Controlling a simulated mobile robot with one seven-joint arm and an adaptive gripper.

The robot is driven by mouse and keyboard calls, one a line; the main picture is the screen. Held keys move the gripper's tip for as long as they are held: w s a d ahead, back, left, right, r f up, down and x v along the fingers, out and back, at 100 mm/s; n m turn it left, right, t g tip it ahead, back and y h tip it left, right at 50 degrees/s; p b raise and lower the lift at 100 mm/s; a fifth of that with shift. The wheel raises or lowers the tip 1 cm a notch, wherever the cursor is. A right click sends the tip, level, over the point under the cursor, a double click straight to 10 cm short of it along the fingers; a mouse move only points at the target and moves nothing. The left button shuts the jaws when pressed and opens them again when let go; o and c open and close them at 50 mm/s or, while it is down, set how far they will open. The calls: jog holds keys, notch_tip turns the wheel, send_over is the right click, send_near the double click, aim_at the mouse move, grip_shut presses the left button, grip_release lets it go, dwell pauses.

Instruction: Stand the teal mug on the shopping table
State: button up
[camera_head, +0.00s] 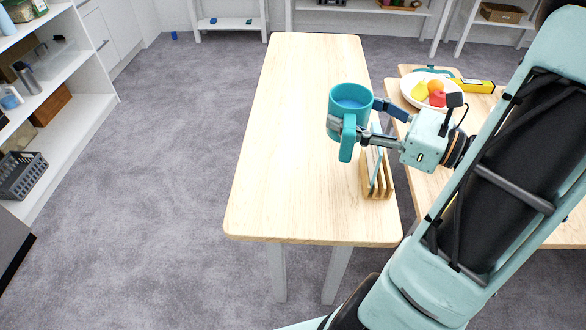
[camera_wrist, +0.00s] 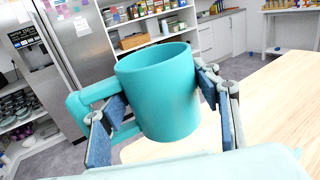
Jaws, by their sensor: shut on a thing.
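The teal mug (camera_head: 350,103) is upright with its open top facing up, and my gripper (camera_head: 352,120) is shut on its sides. In the wrist view the mug (camera_wrist: 158,92) sits between the two finger pads of my gripper (camera_wrist: 165,105), with its handle at the left. The mug appears held above the pale wooden table (camera_head: 293,150), over its right side; the exact height is hard to tell. The tabletop (camera_wrist: 285,100) also shows at the right in the wrist view.
A wooden rack (camera_head: 378,187) with an upright plate stands at the table's right edge, just below the mug in the picture. A second table at the right holds a fruit plate (camera_head: 408,95) and a yellow box (camera_head: 474,86). The table's left and middle are clear.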

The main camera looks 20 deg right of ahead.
jog(key=shift+n+g+y, duration=0.5)
jog(key=shift+g+y, duration=0.1)
jog(key=shift+g, duration=0.1)
jog(key=w+a+f+b, duration=0.2)
jog(key=a+f+b, duration=0.1)
jog(key=f+b, duration=0.2)
jog(key=w+a+f+b, duration=0.3)
jog(key=f+b, duration=0.2)
jog(key=f, duration=0.5)
jog(key=w+a+f+b, duration=0.3)
jog(key=f+b, duration=0.2)
jog(key=f, duration=0.3)
jog(key=shift+a+f+b, duration=0.15)
jog(key=shift+b, duration=0.15)
jog(key=shift+f+b, duration=0.4)
jog(key=shift+f, duration=0.25)
jog(key=o, duration=1.8)
jog(key=shift+o, duration=0.2)
jog(key=shift+s, duration=0.1)
